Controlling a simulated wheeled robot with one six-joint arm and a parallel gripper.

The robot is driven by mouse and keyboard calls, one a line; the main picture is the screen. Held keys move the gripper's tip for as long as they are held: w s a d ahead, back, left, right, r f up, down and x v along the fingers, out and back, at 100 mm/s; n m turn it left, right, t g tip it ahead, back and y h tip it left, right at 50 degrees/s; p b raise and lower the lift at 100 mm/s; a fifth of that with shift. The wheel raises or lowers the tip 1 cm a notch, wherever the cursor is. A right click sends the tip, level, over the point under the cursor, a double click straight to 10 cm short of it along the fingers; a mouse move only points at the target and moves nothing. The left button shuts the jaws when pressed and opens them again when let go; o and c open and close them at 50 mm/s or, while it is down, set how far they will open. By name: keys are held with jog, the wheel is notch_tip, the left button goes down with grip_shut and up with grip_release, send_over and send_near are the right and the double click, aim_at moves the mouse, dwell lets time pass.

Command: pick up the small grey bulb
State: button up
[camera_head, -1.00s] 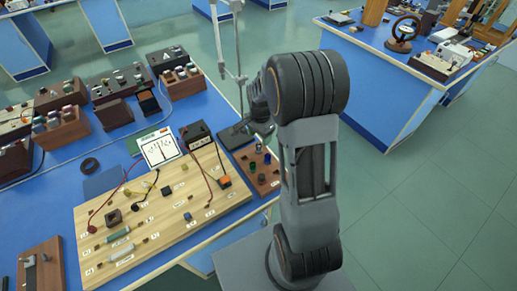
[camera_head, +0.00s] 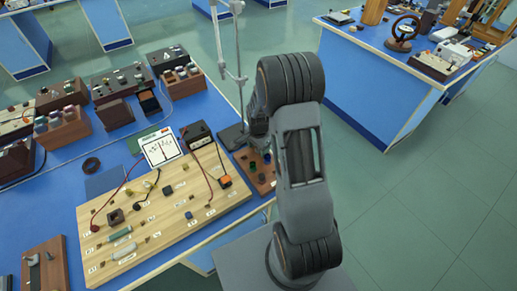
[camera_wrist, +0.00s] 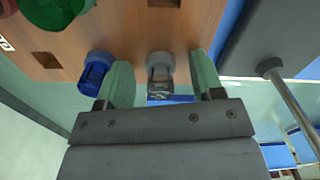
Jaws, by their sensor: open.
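The small grey bulb (camera_wrist: 160,72) sits at the edge of a brown wooden holder in the wrist view, between the two pale green fingers of my gripper (camera_wrist: 162,66). My gripper is open, with a gap between the bulb and each finger. A blue bulb (camera_wrist: 96,68) stands just outside the left finger, very close to it. A larger green bulb (camera_wrist: 56,8) is at the upper left. In the head view the wooden holder (camera_head: 264,184) lies right of the circuit board, and my arm hides the grey bulb there.
The holder has empty square holes (camera_wrist: 47,60). A stand with a metal rod (camera_head: 238,90) rises close behind my arm; its dark base (camera_head: 232,137) is beside the holder. A wired circuit board (camera_head: 160,228) with a meter (camera_head: 160,147) lies left.

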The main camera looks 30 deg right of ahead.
jog(key=c, duration=1)
jog(key=shift+r, duration=0.1)
